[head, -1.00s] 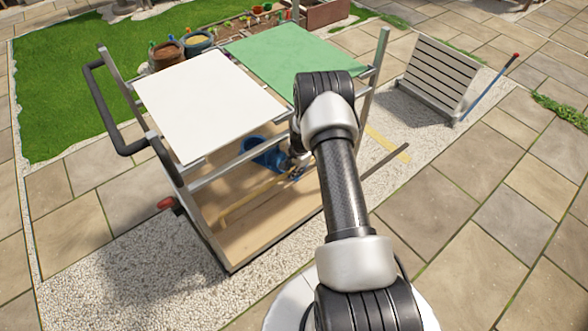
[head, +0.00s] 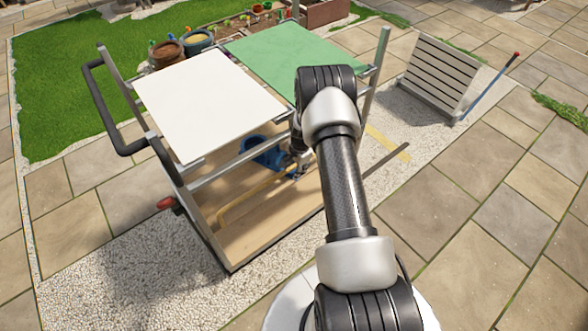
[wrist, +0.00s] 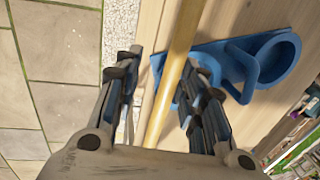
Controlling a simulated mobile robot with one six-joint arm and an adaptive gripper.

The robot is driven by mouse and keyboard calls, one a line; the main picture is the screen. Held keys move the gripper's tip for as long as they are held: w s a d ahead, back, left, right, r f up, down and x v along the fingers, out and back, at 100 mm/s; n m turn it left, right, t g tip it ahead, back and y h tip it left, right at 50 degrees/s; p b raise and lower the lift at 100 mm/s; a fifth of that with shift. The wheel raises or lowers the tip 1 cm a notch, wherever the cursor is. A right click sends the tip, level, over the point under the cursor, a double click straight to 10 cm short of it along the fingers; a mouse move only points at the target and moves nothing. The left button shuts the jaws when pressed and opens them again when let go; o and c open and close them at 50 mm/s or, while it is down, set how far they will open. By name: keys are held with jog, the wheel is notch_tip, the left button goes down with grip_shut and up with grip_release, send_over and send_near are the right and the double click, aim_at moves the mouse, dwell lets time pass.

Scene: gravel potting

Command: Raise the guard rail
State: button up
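The guard rail appears to be the yellow bar (head: 250,192) low at the front of the cart's wooden lower shelf (head: 262,228). My gripper (head: 298,168) is at the bar's right part, partly hidden by my arm in the head view. In the wrist view the bar (wrist: 177,65) runs lengthwise between the two fingers of my gripper (wrist: 160,85). The fingers are apart, with a clear gap left of the bar; the right finger is close to it. Whether it touches is unclear.
A blue holder with a ring (wrist: 270,60) sits on the shelf behind the bar. Above are a white top (head: 205,105) and a green top (head: 285,60). A red-handled lever (head: 167,203) is at the cart's left side. A slatted panel (head: 435,75) stands at right.

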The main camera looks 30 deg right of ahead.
notch_tip(320, 180, up, 10)
jog(key=s, duration=0.2)
jog(key=shift+r, duration=0.25)
jog(key=shift+d, duration=0.1)
jog(key=shift+s, duration=0.1)
